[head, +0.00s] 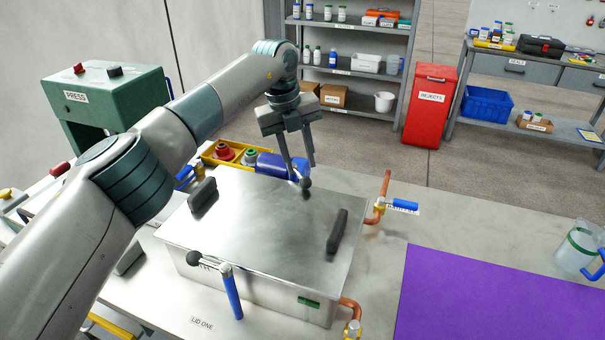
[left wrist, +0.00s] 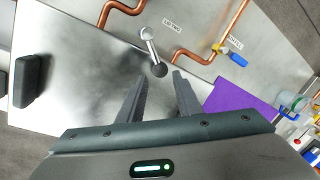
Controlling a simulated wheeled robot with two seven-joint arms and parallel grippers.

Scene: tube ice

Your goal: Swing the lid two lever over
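The lid two lever, a short metal arm with a black ball (left wrist: 160,69), shows in the left wrist view beside the "LID TWO" label (left wrist: 172,23). Its ball (head: 305,183) also shows at the far edge of the steel box's lid (head: 262,215) in the head view. My left gripper (head: 304,172) is above that far edge, pointing down. In the left wrist view its fingers (left wrist: 159,78) are open and apart, with the ball just beyond the tips, in line with the gap. Contact cannot be told. My right gripper is out of view.
Two black handles (head: 338,231) stand on the lid. Copper pipes (head: 383,190) and another blue valve (head: 402,204) are at right.

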